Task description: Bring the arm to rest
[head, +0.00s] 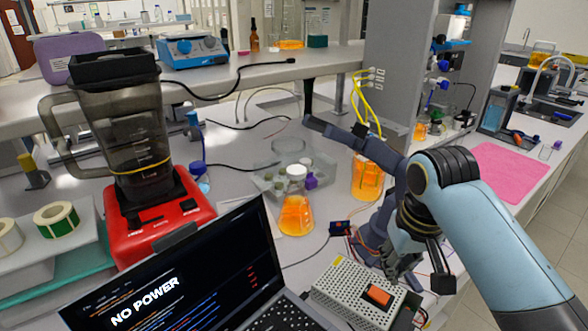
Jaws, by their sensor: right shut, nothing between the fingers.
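My right arm, light blue with black joints, comes in from the right edge. My right gripper (408,272) points down at the front right, shut and empty, above the bench among loose wires. It is close behind the white power supply box (352,290); I cannot tell whether it touches anything. A slate-blue jointed desktop arm (388,158) stands just left of my wrist, its upper link stretched out to the left. Its lower part is partly hidden by my arm and gripper. My left gripper is not in view.
An orange flask (296,214) and an orange beaker (367,182) stand left of my wrist. A laptop (170,290) showing "NO POWER" is at the front. A red-based blender (160,215) stands left.

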